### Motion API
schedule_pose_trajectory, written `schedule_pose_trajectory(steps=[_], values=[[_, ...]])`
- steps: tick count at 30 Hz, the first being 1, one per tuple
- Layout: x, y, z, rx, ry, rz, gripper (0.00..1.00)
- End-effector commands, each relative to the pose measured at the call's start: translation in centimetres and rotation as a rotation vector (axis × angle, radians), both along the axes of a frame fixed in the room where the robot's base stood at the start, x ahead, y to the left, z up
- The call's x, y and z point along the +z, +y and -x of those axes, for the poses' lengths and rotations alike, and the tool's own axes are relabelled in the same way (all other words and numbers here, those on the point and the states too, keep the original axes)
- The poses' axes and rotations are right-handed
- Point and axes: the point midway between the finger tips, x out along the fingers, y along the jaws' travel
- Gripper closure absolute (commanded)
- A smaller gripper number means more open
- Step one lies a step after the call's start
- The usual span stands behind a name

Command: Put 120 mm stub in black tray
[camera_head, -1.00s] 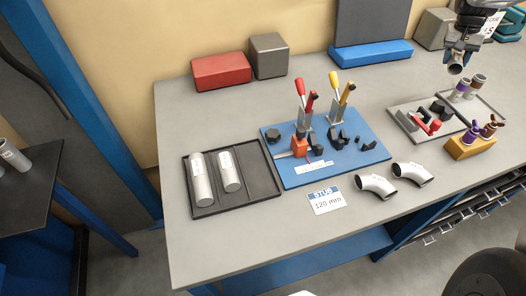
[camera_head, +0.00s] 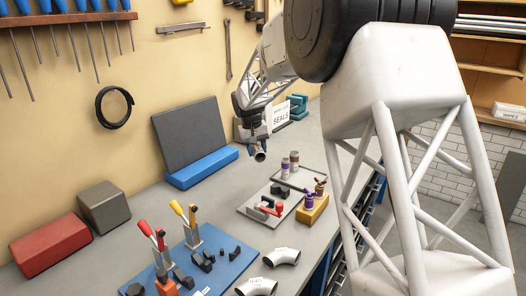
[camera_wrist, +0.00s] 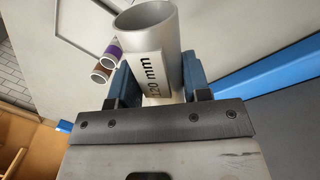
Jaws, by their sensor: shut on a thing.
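My gripper (camera_wrist: 158,85) is shut on the 120 mm stub (camera_wrist: 148,22), a short grey metal tube with a white label reading "120 mm". The blue fingers press on both sides of the tube, and its open end faces away from the gripper. In the head view my gripper (camera_head: 254,142) holds the stub (camera_head: 260,156) above the far part of the bench, with the tube's dark opening showing.
A blue mat (camera_head: 218,267) with toggle clamps and two pipe elbows (camera_head: 283,256) lie at the front. A grey tray (camera_head: 250,213) with small parts and an orange block (camera_head: 312,211) stand nearer my gripper. A red box (camera_head: 50,245) is at the left.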

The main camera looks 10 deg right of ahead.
Motion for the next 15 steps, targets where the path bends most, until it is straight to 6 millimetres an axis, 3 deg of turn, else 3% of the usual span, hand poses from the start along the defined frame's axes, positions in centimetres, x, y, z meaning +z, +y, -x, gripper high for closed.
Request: schedule_pose_trajectory(steps=[15], values=[[2.5, 13.6, 6.1, 0.193, -0.002, 0.0, 0.87]])
